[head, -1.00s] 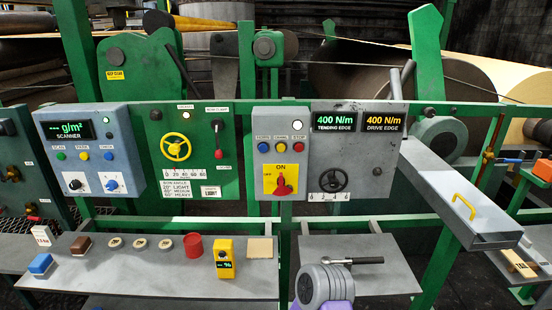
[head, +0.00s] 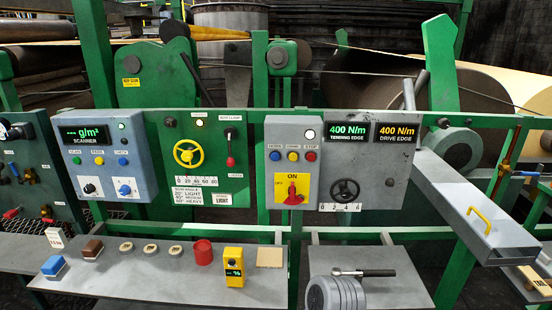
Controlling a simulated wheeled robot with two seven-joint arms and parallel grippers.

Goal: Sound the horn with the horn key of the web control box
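A grey control box (head: 302,192) with keys stands on the green frame at the middle of the head view. It has a blue key (head: 275,155), a yellow key (head: 293,155) and a red key (head: 310,155) in a row. The small labels above the keys are too blurred to read with certainty. A white lamp (head: 310,134) is lit above the red key. A red rotary switch (head: 293,196) on a yellow plate sits below, with "ON" above it. Neither of my grippers is in view, and nothing covers the keys.
A grey panel with two "400 N/m" displays (head: 348,133) adjoins the box on the right. The scanner box (head: 107,175) and yellow handwheel (head: 187,153) are left. Below, a grey shelf (head: 170,283) holds small items. A ribbed grey object (head: 335,294) and wrench (head: 363,273) are lower right.

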